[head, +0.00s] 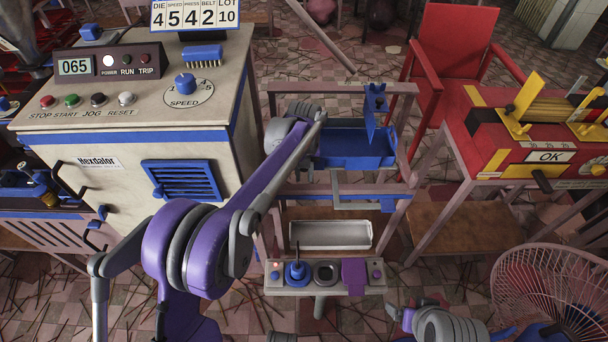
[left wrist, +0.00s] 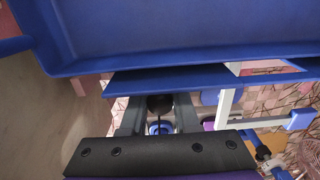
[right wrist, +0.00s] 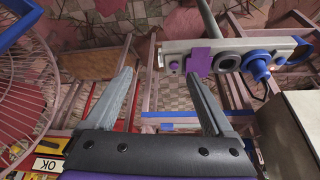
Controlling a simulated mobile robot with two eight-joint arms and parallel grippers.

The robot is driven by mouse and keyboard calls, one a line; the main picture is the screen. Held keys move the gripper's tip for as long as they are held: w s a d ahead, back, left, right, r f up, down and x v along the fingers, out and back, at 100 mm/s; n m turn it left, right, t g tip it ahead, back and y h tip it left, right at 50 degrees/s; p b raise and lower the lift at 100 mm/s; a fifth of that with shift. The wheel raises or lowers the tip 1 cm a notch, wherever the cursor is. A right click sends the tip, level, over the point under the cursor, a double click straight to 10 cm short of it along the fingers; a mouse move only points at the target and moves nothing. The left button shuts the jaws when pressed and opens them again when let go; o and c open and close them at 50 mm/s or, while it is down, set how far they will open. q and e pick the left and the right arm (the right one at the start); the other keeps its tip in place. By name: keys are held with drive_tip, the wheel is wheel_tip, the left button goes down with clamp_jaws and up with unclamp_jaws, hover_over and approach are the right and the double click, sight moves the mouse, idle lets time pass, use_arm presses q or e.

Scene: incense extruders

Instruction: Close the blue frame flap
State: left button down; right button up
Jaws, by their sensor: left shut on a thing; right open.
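A blue frame with a tray-like floor (head: 352,150) stands at the middle of the head view, with an upright blue panel (head: 380,128) at its right. My left gripper (head: 303,112) is at the frame's left, mostly hidden by my arm. In the left wrist view its dark fingers (left wrist: 160,112) reach to a thin blue plate (left wrist: 200,80), which looks like the flap. The fingertips are hidden there, so the exact hold does not show. A blue tray wall (left wrist: 180,35) fills the top. My right gripper (right wrist: 160,80) is open and empty, low at the right.
A control strip (head: 318,290) with a purple flap and knobs stands in front, below a pale empty tray (head: 330,235). A cream machine cabinet (head: 130,160) is at the left.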

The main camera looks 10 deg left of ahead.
use_arm(q)
drive_tip(key=shift+g, duration=0.4)
drive_tip(key=c, duration=0.7)
unclamp_jaws()
drive_tip(key=r, duration=0.3)
drive_tip(key=r+p, duration=0.1)
drive_tip(key=r, duration=0.3)
drive_tip(key=r+p, duration=0.1)
drive_tip(key=r, duration=0.3)
drive_tip(key=shift+w, duration=0.3)
drive_tip(key=shift+f, duration=0.1)
